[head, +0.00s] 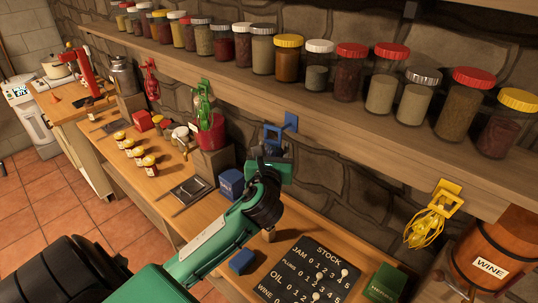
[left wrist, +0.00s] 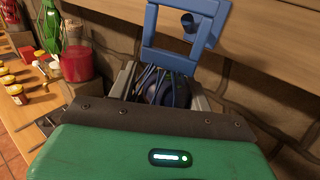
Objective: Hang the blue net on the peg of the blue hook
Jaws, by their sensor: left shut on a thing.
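The blue net has a square blue frame (left wrist: 150,28) at its top and a dark bundle of mesh (left wrist: 172,90) below. My left gripper (left wrist: 160,84) is shut on the bundle, and the frame stands up above the fingers. In the head view the left gripper (head: 268,165) is close to the stone wall under the shelf, with the net's frame (head: 272,134) above it. My right gripper is out of view.
A shelf (head: 340,115) of jars overhangs the wall. Yellow (head: 432,220), green (head: 203,105) and red (head: 151,80) nets are at the wall. A blue box (head: 231,184), a blue block (head: 242,261) and a stock board (head: 308,272) are on the bench below.

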